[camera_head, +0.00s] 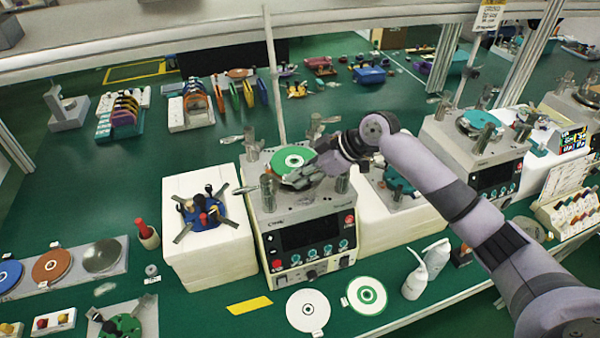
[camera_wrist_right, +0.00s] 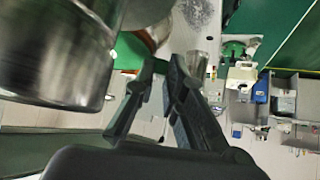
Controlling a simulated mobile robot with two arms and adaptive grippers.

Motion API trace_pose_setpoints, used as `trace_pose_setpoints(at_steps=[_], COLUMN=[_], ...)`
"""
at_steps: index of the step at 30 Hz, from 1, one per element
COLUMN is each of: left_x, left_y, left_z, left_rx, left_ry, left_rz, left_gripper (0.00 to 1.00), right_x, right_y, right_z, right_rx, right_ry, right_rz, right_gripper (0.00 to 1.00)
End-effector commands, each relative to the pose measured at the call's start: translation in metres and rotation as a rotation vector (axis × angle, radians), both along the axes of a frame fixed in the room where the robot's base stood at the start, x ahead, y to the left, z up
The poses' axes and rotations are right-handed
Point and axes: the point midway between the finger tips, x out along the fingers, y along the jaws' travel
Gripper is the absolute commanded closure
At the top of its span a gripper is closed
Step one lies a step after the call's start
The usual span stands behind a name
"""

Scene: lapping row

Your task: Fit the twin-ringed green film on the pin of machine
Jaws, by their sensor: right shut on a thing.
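The green film (camera_head: 291,158), a disc with pale rings around its centre, is over the top of the middle machine (camera_head: 308,232). My right gripper (camera_head: 298,178) reaches in from the right and is shut at the film's near right edge. The wrist view shows its two dark fingers (camera_wrist_right: 163,68) close together, with the film hardly visible there. The machine's pin is hidden, and I cannot tell whether the film lies flat or is held just above the platen. My left gripper is not in view.
Metal posts and rollers stand around the platen. A white disc (camera_head: 307,310) and a green-rimmed white disc (camera_head: 367,295) lie in front. White bottles (camera_head: 415,282) stand to their right. A white block (camera_head: 205,240) with a blue fixture is at left, and another machine (camera_head: 470,150) is at right.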

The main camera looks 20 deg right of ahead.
Motion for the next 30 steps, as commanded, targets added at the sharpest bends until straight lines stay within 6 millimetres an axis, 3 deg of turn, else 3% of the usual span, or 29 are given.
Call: trace_pose_setpoints(at_steps=[4, 5, 15, 25, 30], left_x=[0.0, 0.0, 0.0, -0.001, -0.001], left_y=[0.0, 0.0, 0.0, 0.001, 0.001], left_z=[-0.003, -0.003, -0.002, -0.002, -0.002], left_rx=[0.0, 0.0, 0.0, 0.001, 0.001], left_ry=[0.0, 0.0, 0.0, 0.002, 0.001], left_rz=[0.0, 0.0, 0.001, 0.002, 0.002], left_gripper=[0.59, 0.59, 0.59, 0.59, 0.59], right_x=[0.0, 0.0, 0.0, -0.001, -0.007], right_y=[0.0, 0.0, 0.0, -0.001, -0.014], right_z=[-0.005, -0.004, -0.004, -0.002, 0.011], right_rx=[0.0, 0.0, 0.0, 0.0, -0.002], right_ry=[0.0, 0.0, 0.0, 0.0, -0.001], right_rz=[0.0, 0.0, 0.0, 0.0, -0.002], right_gripper=[1.0, 0.88, 0.65, 0.65, 0.65])
